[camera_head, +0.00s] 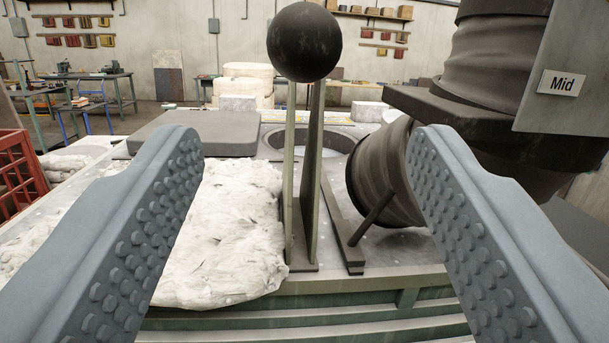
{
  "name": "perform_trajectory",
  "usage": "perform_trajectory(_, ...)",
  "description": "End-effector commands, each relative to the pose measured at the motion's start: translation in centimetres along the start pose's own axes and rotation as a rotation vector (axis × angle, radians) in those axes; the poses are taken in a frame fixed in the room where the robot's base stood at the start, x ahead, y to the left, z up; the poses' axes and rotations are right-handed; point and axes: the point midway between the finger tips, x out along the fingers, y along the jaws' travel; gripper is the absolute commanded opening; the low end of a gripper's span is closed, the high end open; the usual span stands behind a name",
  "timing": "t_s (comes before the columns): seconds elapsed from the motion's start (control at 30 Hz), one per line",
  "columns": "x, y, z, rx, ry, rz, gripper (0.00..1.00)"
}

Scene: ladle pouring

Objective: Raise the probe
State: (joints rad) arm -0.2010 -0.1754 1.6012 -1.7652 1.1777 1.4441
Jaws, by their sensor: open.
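My gripper (305,140) is open and empty. Its two studded grey fingers frame the left and right of the view. Between them, in the picture, a black ball (305,42) sits at the top of a narrow upright green metal stand (303,185), above the level of the fingertips. No contact between the fingers and the ball or stand shows. No part is labelled as the probe, so I cannot tell which thing it is.
A white crumpled blanket (225,235) lies left of the stand on the green-sided bench (390,283). A dark ribbed vessel (382,175) is close by the right finger. A red crate (15,170) stands far left.

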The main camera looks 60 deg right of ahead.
Motion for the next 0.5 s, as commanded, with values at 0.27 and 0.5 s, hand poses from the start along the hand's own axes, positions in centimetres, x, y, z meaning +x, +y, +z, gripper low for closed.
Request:
perform_trajectory(0.27, -3.1, -0.1, 0.0, 0.0, 0.0, -0.002, 0.61)
perform_trajectory(0.5, -3.8, 0.0, 0.0, 0.0, 0.0, -0.001, 0.61)
